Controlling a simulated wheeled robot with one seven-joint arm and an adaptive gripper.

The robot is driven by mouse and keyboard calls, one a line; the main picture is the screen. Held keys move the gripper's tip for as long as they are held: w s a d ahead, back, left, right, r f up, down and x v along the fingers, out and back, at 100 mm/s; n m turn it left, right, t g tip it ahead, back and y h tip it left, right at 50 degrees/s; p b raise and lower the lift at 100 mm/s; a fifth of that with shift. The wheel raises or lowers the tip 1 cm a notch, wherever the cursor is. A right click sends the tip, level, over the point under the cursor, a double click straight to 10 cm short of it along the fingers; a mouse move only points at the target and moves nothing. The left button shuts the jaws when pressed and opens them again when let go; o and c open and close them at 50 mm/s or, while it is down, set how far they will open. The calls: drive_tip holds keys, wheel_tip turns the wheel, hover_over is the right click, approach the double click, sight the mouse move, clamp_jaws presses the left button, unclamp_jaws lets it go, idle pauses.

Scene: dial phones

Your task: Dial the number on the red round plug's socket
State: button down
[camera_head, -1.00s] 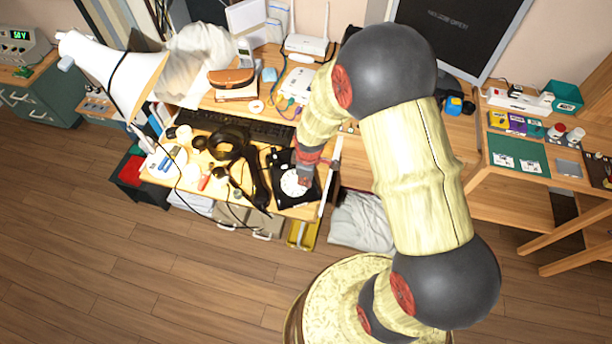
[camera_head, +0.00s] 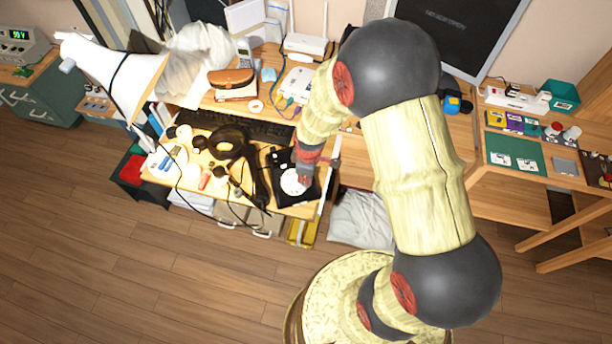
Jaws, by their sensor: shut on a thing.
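A black dial phone (camera_head: 310,194) with a white round dial (camera_head: 291,184) sits at the front right corner of the cluttered desk. My gripper (camera_head: 302,179) is at the right edge of the dial, at the end of my arm reaching down from above. Its fingers are very small here and partly merge with the dial, so what lies between them is hard to make out. A white box with coloured cables and plugs (camera_head: 297,84) lies further back on the desk. The red round plug, its socket and the number on it cannot be made out.
A black coiled cable and headset (camera_head: 229,142) lie left of the phone, with a dark keyboard (camera_head: 262,130) behind. A white lamp (camera_head: 130,82) leans over the desk's left side. A white router (camera_head: 305,46) and a monitor (camera_head: 462,30) stand at the back.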

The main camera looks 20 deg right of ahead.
wheel_tip(320, 180, up, 6)
drive_tip(key=s+p, duration=0.3)
drive_tip(key=p, duration=0.2)
drive_tip(key=shift+a+r, duration=0.15)
drive_tip(key=shift+r, duration=0.05)
drive_tip(key=shift+w+a, duration=0.1)
idle(1.2)
